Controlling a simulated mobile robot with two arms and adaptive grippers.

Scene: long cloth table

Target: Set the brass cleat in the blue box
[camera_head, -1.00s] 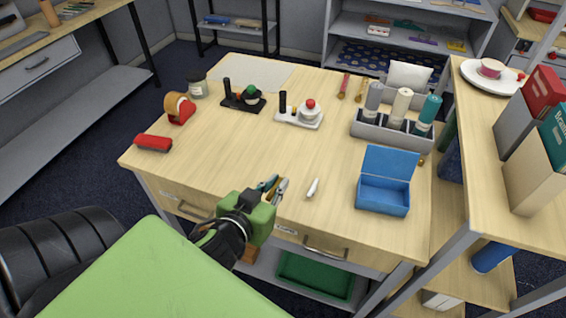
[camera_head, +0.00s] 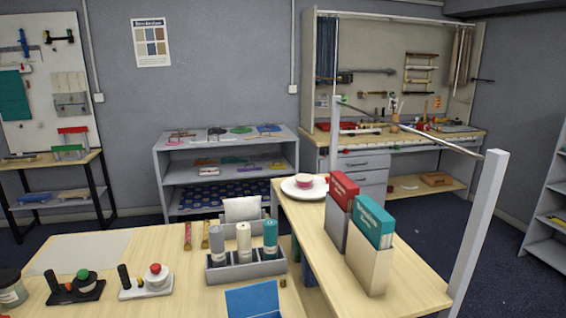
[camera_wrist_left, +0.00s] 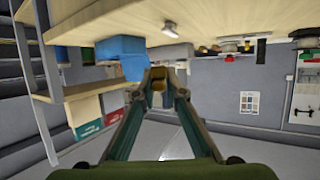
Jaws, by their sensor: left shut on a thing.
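My left gripper (camera_wrist_left: 157,75) shows only in the wrist view, which looks upside down. It is shut on a small brass-coloured piece, the brass cleat (camera_wrist_left: 158,86), largely hidden between the fingertips. The blue box (camera_wrist_left: 118,47) stands on the table in that view, just beyond the fingertips and to their left, with its lid open. In the head view only the raised lid of the blue box (camera_head: 252,301) shows at the bottom edge; its inside is hidden. My right gripper is in neither current view.
A side shelf (camera_head: 410,275) with upright books (camera_head: 370,245) is at the right.

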